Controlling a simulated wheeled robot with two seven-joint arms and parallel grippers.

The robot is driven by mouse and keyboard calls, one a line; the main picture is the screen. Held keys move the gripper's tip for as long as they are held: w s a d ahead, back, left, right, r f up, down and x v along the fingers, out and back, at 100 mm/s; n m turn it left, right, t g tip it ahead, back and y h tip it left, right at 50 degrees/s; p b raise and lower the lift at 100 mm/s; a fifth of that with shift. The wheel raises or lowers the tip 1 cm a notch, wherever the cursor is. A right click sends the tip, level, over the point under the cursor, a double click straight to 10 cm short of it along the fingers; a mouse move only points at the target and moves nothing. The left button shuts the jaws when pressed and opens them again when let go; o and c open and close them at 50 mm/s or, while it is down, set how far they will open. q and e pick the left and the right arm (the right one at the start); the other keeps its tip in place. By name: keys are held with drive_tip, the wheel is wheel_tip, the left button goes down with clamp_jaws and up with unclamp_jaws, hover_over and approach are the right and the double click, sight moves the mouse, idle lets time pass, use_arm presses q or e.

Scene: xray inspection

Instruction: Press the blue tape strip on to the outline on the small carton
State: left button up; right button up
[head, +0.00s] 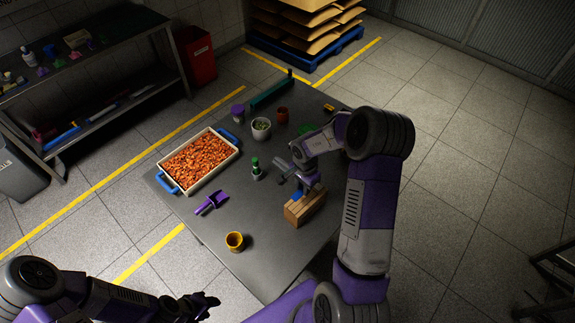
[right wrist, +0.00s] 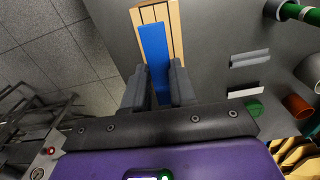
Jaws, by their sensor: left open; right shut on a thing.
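The small carton (head: 305,208) is a light brown box with dark lines on the grey table, near its right edge. In the right wrist view its top (right wrist: 174,18) shows at the upper middle. The blue tape strip (right wrist: 154,48) lies lengthwise over the carton's top there; whether it touches is unclear. My right gripper (right wrist: 158,88) is shut on the strip's near end, just beside the carton. In the head view it (head: 308,185) is above the carton, its fingertips partly hidden. I cannot make out the outline. My left gripper (head: 207,303) is open and empty, off the table's front-left side.
A tray of orange pieces (head: 163,160) with blue handles stands at the table's left. A pot (head: 261,131) and a brown cup (head: 282,115) are farther back.

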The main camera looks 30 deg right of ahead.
sight(302, 202)
drive_tip(key=shift+w, duration=0.35)
drive_tip(key=shift+s+r, duration=0.2)
drive_tip(key=shift+s, duration=0.35)
drive_tip(key=shift+w+f, duration=0.15)
drive_tip(key=shift+f, duration=0.25)
drive_tip(key=shift+f+b, duration=0.3)
drive_tip(key=shift+f, duration=1.55)
drive_tip(key=shift+p, duration=0.3)
drive_tip(key=shift+f, duration=0.2)
drive_tip(key=shift+f, duration=1)
drive_tip(key=shift+f, duration=0.25)
